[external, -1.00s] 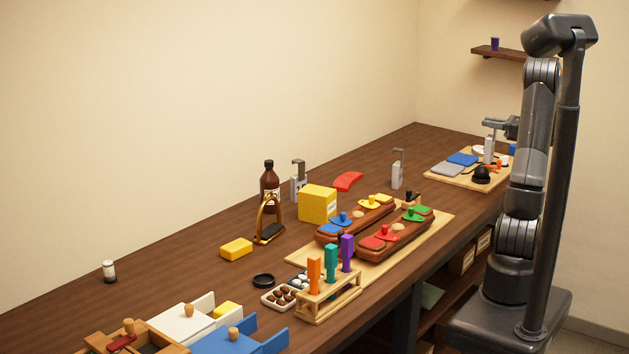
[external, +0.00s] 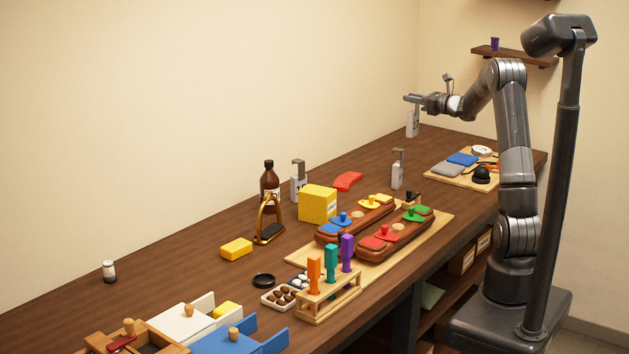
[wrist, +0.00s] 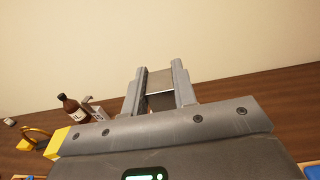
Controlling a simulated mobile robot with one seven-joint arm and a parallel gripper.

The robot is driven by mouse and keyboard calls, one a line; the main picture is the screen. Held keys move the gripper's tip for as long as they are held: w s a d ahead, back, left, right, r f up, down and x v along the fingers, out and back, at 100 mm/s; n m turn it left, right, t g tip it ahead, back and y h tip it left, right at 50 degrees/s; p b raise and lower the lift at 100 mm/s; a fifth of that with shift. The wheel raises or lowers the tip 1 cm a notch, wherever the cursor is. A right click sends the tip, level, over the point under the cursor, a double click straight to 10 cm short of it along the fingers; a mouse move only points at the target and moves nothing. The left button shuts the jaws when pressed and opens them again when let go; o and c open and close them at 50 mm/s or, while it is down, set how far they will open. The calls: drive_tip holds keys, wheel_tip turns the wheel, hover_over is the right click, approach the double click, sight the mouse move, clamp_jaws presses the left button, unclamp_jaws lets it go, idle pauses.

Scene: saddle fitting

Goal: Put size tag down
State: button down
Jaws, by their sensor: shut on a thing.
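My gripper (external: 411,98) is shut on a pale grey size tag (external: 412,125) at the far back corner of the bench. The tag hangs upright below the fingers. I cannot tell whether its bottom touches the bench. In the wrist view, the held tag (wrist: 160,80) shows as a grey-brown block between the fingers. Two similar tags with grey hooked tops stand on the bench, one (external: 397,173) right of the red curved piece and one (external: 299,186) beside the brown bottle. Their size marks are too small to read.
A light wooden board (external: 437,177) with blue and grey pads and a black dome lies at the right. A red curved piece (external: 348,181), yellow box (external: 317,204) and brown bottle (external: 269,187) stand nearer. Bare bench (external: 420,146) lies around the back corner.

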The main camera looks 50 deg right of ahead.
drive_tip(key=w+a, duration=0.5)
drive_tip(key=w, duration=0.4)
drive_tip(key=w+a+f, duration=0.3)
drive_tip(key=w+f, duration=0.1)
drive_tip(key=f, duration=0.4)
drive_tip(key=w+a+f, duration=0.4)
drive_tip(key=w+f, duration=0.1)
drive_tip(key=f, duration=0.3)
drive_tip(key=shift+a+f+h, duration=0.2)
drive_tip(key=shift+a+h, duration=0.05)
drive_tip(key=shift+h, duration=0.05)
drive_tip(key=shift+f, duration=0.1)
drive_tip(key=c, duration=1.2)
unclamp_jaws()
drive_tip(key=shift+o, duration=0.2)
